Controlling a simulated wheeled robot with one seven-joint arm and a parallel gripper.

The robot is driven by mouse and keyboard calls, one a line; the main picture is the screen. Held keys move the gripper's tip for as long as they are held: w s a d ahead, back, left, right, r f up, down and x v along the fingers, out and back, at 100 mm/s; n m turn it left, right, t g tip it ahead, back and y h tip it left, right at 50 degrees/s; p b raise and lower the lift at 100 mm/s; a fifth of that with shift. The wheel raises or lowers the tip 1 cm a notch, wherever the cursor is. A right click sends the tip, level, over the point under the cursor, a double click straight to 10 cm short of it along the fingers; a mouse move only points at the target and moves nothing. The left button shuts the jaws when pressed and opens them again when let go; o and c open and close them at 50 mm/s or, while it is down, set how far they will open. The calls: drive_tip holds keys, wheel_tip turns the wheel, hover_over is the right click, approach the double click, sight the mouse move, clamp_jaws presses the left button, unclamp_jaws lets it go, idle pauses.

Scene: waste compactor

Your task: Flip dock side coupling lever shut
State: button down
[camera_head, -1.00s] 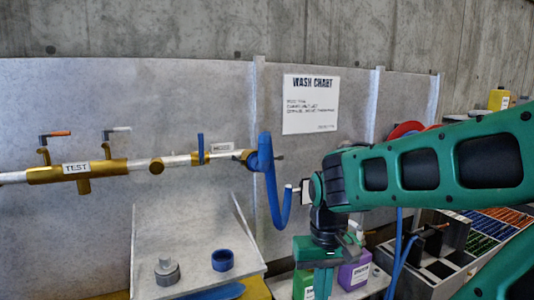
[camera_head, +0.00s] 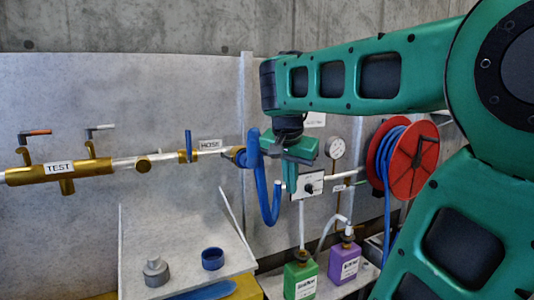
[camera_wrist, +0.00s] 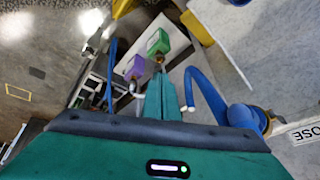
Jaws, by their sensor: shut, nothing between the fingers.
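A blue hose (camera_head: 267,190) loops down from a blue coupling (camera_head: 240,157) at the right end of the pipe, past the HOSE label (camera_head: 210,145). The coupling also shows at the right of the wrist view (camera_wrist: 245,117). I cannot make out its levers or whether either is open. My gripper (camera_head: 291,188) points down just right of the hose loop, apart from the coupling, in front of the wall. Its fingers are together and empty; they also show in the wrist view (camera_wrist: 162,98).
A blue valve handle (camera_head: 188,145) stands upright on the pipe. A red hose reel (camera_head: 412,160) hangs at right. Green (camera_head: 300,280) and purple (camera_head: 344,263) bottles stand below. A sloped grey tray (camera_head: 190,278) holds a grey fitting (camera_head: 156,271) and a blue ring (camera_head: 212,259).

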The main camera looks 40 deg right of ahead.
drive_tip(key=w+d+r+m+t+h, duration=0.1)
drive_tip(key=w+r+m+h, duration=0.1)
drive_tip(key=w+r+m, duration=0.3)
drive_tip(key=w+r, duration=0.3)
drive_tip(key=r, duration=0.4)
drive_tip(key=shift+w+d+r+m+t, duration=0.2)
drive_tip(key=shift+w+m+t, duration=0.1)
drive_tip(key=shift+t, duration=0.1)
drive_tip(key=shift+f, duration=0.1)
drive_tip(key=w+d+f, duration=0.6)
drive_tip(key=w+f, duration=0.1)
drive_tip(key=f, duration=0.1)
drive_tip(key=shift+w, duration=0.15)
